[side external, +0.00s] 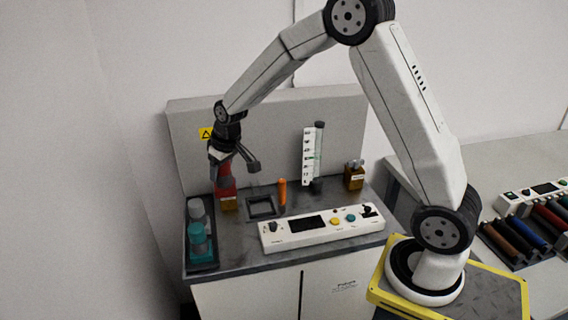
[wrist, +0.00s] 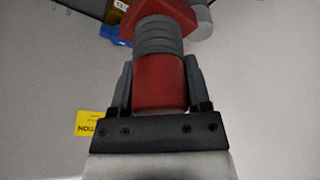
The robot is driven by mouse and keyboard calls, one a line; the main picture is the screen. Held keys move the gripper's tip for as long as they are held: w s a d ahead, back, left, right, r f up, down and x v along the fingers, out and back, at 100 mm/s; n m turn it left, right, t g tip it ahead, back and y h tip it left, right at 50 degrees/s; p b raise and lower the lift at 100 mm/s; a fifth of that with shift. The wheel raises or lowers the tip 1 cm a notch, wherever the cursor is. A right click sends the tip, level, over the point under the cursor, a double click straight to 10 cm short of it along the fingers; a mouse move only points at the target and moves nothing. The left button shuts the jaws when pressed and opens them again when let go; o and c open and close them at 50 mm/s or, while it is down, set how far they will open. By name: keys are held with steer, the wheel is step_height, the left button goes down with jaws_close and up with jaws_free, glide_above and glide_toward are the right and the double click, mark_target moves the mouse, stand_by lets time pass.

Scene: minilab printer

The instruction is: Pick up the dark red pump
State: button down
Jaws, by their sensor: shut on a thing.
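The dark red pump (side external: 224,174) is upright at the back left of the bench, just below my gripper (side external: 223,161). In the wrist view, the pump (wrist: 158,84) has a red body, a grey ribbed middle and a red far end. My gripper (wrist: 159,72) is shut on the red body, with one grey finger on each side. In the side external view, the pump is partly hidden by my gripper. An amber block (side external: 228,201) shows right under it; I cannot tell whether they touch.
A grey-capped container (side external: 196,210) and a teal one (side external: 198,243) stand at the left edge. A square opening (side external: 261,206), an orange-handled tool (side external: 282,192), a white control panel (side external: 320,228), a graduated cylinder (side external: 312,157) and an amber bottle (side external: 354,178) lie to the right.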

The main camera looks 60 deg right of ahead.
steer(key=shift+s+r, duration=0.25)
steer(key=shift+s, duration=0.2)
stand_by(0.4)
